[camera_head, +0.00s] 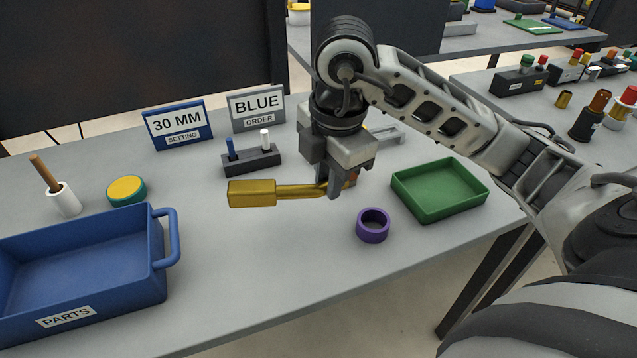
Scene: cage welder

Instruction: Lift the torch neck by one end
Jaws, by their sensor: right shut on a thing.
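The torch neck (252,193) is a gold piece with a thick block at its left and a thinner rod running right. My right gripper (341,186) points down and is shut on the thin right end of it. The fingers partly hide that end. The torch neck lies roughly level, and I cannot tell for sure whether it is clear of the table. My left gripper is not in view.
A purple ring (373,226) and a green tray (441,205) lie to the right. A dark holder (252,162) with blue and white pegs stands behind. The front middle table is clear.

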